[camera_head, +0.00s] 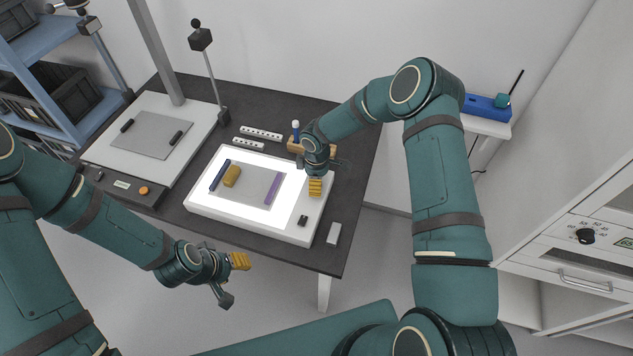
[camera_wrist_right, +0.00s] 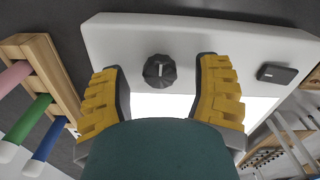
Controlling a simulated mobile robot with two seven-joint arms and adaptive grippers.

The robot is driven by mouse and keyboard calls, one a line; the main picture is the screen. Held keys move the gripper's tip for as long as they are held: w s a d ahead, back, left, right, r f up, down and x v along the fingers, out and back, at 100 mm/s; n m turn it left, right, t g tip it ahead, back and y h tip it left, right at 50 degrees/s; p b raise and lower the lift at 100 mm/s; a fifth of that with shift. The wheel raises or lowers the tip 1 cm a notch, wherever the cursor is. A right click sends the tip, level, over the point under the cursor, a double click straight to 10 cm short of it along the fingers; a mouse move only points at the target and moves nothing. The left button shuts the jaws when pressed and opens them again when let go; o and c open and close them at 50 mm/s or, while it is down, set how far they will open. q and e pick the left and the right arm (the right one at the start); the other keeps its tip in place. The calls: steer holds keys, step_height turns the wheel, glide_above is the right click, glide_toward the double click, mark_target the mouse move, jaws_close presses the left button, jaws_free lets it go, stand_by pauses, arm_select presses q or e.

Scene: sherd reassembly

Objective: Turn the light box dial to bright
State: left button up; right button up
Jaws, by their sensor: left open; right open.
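The light box (camera_head: 298,233) is a white slab on the dark table, its panel glowing white. Its dial (camera_wrist_right: 159,71) is a black ridged knob with a white pointer line, seen in the right wrist view on the white rim. In the head view I cannot make the dial out near my right gripper. My right gripper (camera_head: 315,187) is open above the box's right rim; in its wrist view the yellow fingers (camera_wrist_right: 160,97) stand either side of the dial, apart from it. My left gripper (camera_head: 232,277) is open and empty, in front of the table.
A black button (camera_head: 303,220) sits on the same rim. A wooden rack (camera_wrist_right: 50,62) with pink, green and blue handles stands close beside the right gripper. On the lit panel lie a tan piece (camera_head: 232,175), a dark blue bar (camera_head: 219,176) and a purple bar (camera_head: 272,189).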

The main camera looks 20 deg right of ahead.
steer(key=shift+f, duration=0.35)
jaws_close()
